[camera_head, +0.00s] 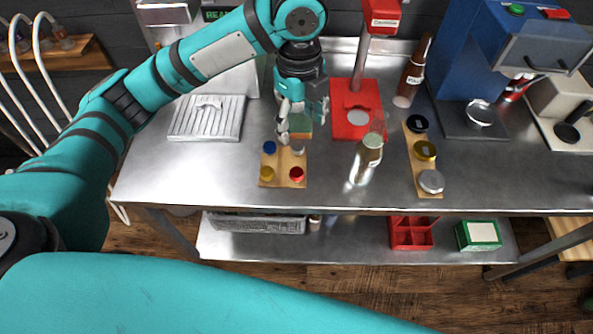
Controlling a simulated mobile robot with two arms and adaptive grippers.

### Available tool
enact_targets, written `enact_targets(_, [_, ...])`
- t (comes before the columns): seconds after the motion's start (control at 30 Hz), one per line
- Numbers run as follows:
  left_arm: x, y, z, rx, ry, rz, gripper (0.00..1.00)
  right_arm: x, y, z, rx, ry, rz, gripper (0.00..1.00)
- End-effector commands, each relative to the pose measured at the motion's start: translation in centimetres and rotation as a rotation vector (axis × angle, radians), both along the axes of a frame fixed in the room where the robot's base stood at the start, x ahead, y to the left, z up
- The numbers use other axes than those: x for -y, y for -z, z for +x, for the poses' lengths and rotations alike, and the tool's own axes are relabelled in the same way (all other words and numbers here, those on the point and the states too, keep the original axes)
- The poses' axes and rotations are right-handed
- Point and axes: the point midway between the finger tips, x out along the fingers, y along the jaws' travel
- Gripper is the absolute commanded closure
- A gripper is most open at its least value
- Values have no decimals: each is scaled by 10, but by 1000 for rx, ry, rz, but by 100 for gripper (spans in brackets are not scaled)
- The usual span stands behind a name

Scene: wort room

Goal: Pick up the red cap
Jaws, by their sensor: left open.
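The red cap (296,174) sits at the front right corner of a small wooden board (282,165) on the steel table. A blue cap (269,147), a pale silver cap (298,149) and a yellow cap (267,173) share the board. My left gripper (303,126) is open and empty, pointing down behind the board. It is apart from the red cap, which is in full view. A small green-topped block (300,124) shows partly behind its fingers. My right gripper is not in view.
A red capping stand (352,125), a clear bottle (368,155) and a brown bottle (410,80) stand to the right. A longer board (421,165) holds black, gold and silver lids. A ribbed metal tray (208,118) lies left. The table front left is clear.

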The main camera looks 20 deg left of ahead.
Motion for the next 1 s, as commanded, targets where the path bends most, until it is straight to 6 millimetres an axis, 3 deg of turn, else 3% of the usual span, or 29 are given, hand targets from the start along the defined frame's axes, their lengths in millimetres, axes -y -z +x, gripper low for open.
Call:
enact_targets(0.17, [-4, 8, 0, -11, 16, 16, 38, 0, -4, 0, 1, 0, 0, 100])
enact_targets(0.63, [-4, 102, 0, -8, 14, 12, 38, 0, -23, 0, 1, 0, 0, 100])
enact_targets(1.0, [-3, 134, -1, -9, 13, 13, 38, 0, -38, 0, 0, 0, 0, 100])
